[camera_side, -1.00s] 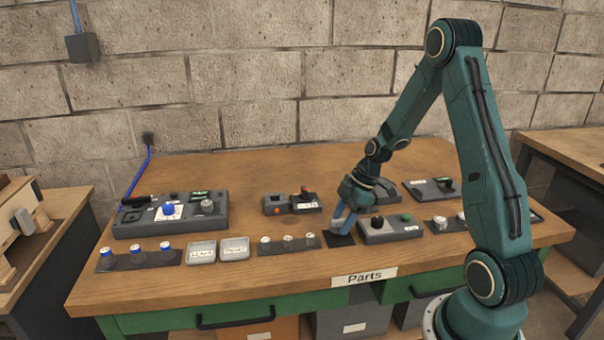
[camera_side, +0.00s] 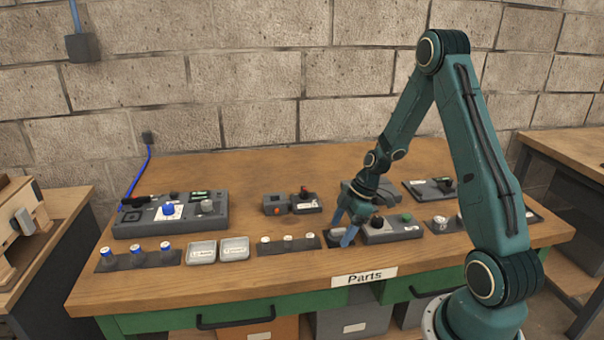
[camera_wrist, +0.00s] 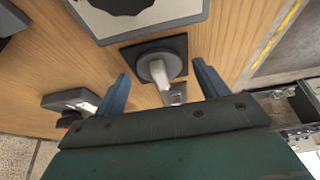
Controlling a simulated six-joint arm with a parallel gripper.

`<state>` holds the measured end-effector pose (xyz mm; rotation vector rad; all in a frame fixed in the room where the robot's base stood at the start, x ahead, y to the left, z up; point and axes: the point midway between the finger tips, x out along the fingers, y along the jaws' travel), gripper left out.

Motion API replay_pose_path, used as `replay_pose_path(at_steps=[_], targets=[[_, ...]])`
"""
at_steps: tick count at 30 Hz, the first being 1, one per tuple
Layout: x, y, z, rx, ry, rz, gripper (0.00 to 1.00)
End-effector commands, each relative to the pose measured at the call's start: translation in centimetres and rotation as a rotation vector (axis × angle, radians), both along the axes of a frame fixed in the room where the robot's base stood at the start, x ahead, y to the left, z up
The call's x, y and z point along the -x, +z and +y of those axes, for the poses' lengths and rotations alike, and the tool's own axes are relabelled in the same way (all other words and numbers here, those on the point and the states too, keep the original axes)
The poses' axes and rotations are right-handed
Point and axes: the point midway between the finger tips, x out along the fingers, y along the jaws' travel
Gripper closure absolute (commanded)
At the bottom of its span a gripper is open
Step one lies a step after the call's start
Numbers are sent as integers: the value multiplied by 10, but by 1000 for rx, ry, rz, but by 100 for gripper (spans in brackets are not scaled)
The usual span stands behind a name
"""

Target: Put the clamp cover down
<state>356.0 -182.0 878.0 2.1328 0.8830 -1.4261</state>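A pale grey rounded piece with a raised grip, which I take to be the clamp cover (camera_wrist: 158,71), lies on a dark square pad (camera_wrist: 177,44) on the bench. In the side view the piece (camera_side: 337,233) is partly hidden by a finger. My gripper (camera_wrist: 161,68) is open, its two blue fingers wide apart on either side of the piece, with no contact visible. In the side view my gripper (camera_side: 342,226) is low over the pad near the bench's front edge, fingers pointing down.
A grey box with dark and green knobs (camera_side: 392,231) stands close right of my gripper. A strip with small capped parts (camera_side: 288,243) and two shallow trays (camera_side: 234,249) lie left. A larger control box (camera_side: 170,214) stands further left.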

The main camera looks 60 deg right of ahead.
Motion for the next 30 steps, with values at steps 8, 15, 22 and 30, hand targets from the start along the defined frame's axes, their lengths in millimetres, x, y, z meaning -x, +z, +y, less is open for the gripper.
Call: replay_pose_path(at_steps=[8,15,22,30], targets=[[0,2,0,1,0,-1,27],[3,15,-4,2,-1,-2,27],[10,42,-12,3,-2,-4,27],[22,82,-24,3,-3,-4,27]])
